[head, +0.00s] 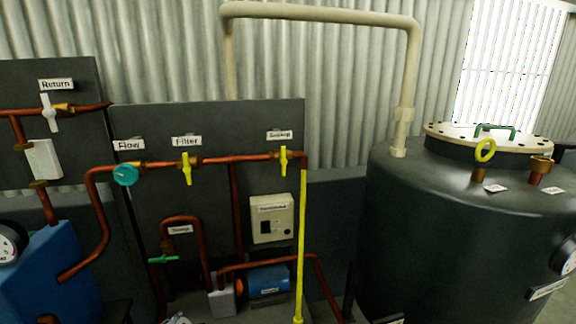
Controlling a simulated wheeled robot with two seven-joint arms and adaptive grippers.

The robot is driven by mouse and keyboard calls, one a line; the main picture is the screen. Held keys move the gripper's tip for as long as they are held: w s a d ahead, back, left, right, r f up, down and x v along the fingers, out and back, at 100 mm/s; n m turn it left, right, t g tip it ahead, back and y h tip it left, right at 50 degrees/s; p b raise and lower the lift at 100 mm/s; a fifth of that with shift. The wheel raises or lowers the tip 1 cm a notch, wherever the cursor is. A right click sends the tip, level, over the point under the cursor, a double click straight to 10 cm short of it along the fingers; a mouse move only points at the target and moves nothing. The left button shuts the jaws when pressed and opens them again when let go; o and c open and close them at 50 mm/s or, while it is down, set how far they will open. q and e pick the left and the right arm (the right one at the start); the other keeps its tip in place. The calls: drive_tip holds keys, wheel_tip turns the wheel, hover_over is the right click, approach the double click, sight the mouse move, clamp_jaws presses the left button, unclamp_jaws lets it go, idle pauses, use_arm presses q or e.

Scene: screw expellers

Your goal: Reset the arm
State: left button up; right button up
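Neither of my grippers shows clearly in the head view, and no arm of mine can be made out. Small pale shapes are cut off at the bottom edge, and I cannot tell what they are. In front of me is a dark panel (137,190) with copper pipes. It carries a teal valve handle (125,174) under the label Flow, a yellow valve handle (186,170) under the label Filter, and another yellow valve handle (283,160) further right.
A large dark tank (450,240) with a bolted lid (488,138) stands at the right. A blue box (50,275) is at the lower left. A yellow vertical pipe (301,240) and a blue motor (268,281) are low in front of the panel.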

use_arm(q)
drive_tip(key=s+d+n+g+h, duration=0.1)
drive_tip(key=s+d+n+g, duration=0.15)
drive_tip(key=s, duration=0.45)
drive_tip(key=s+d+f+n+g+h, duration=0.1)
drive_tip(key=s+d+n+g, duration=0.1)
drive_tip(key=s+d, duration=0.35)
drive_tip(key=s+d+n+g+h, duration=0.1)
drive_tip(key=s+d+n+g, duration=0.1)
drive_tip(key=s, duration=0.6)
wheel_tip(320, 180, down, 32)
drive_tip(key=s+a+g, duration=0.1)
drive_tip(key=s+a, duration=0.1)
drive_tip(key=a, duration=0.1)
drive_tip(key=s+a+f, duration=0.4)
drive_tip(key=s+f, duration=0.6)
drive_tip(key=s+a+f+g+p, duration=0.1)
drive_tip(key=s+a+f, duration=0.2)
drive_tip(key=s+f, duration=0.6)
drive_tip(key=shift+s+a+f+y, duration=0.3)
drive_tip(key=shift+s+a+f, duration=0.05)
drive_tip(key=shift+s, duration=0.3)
